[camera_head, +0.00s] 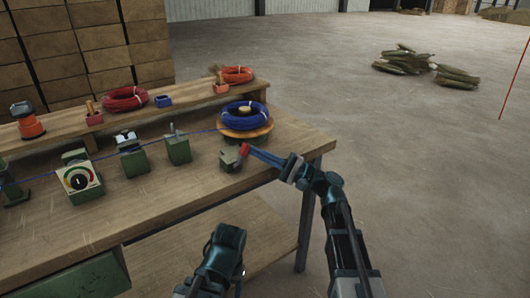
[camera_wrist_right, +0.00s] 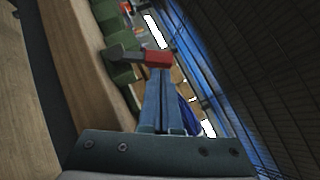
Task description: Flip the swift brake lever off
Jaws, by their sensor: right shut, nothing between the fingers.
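The swift is an orange disc (camera_head: 246,131) with a blue coil (camera_head: 243,115) lying on it, near the right end of the table. In front of it stands a small grey-green brake block (camera_head: 230,160) with a red-tipped lever (camera_head: 244,149). In the right wrist view the red lever tip (camera_wrist_right: 158,59) lies right at the end of my fingers, on a grey arm. My right gripper (camera_head: 254,152) is shut and empty, its fingertips at the red tip; contact is hard to tell. My left arm shows at the bottom, but its fingers do not.
Green devices stand left of the brake, including a box with a dial (camera_head: 79,180) and a post block (camera_head: 177,149). A raised shelf (camera_head: 65,122) behind holds red coils (camera_head: 125,99). The wooden table (camera_head: 170,205) is clear in front of the devices.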

